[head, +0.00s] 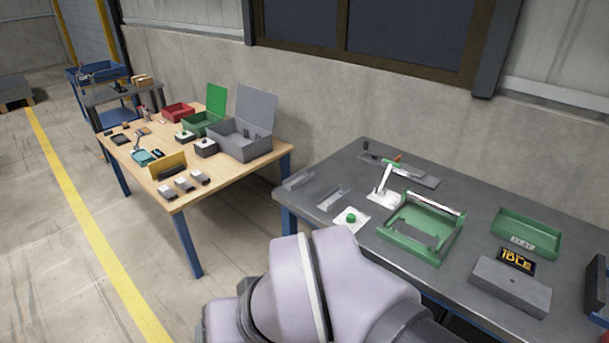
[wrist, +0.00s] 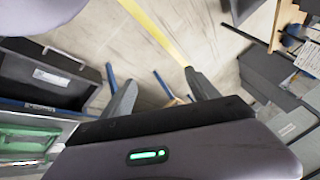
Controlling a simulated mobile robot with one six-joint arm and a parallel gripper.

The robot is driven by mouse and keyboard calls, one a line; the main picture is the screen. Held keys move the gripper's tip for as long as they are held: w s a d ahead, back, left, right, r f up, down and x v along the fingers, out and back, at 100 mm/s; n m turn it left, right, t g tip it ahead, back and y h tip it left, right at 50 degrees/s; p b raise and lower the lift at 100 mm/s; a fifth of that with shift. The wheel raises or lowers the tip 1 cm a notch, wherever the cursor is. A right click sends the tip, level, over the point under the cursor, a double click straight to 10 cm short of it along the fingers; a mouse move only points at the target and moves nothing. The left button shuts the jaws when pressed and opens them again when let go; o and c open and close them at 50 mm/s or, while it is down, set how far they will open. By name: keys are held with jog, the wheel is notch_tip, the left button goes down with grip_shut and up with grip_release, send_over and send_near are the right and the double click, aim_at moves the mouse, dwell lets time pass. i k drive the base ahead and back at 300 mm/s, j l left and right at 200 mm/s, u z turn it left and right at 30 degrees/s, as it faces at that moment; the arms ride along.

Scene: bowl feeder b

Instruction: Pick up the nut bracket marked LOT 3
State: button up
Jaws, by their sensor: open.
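No LOT 3 marking can be read in either view. Several small dark parts with pale faces stand in a row near the front edge of the wooden table in the head view, one of them at its middle (head: 184,185); I cannot tell whether any is the nut bracket. My gripper (wrist: 160,77) shows in the wrist view with its two dark fingers spread apart and nothing visible held between them. In the head view my arm covers the bottom middle and the gripper itself is not seen.
The wooden table (head: 240,170) also bears a grey open box (head: 240,147), a green bin (head: 203,124) and a red bin (head: 178,112). The grey bench (head: 400,285) at right holds a green fixture (head: 414,252) and a green tray (head: 527,232). Floor lies open left of the yellow line.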

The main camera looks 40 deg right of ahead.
aim_at(294, 181)
jog(key=i+z, duration=0.3)
jog(key=i, duration=0.15)
jog(key=i+j+z, duration=0.15)
jog(key=i+z, duration=0.15)
jog(key=i+j+z, duration=0.25)
jog(key=i, duration=0.25)
jog(key=i+j+z, duration=0.3)
jog(key=i+z, duration=0.4)
jog(key=i, duration=0.3)
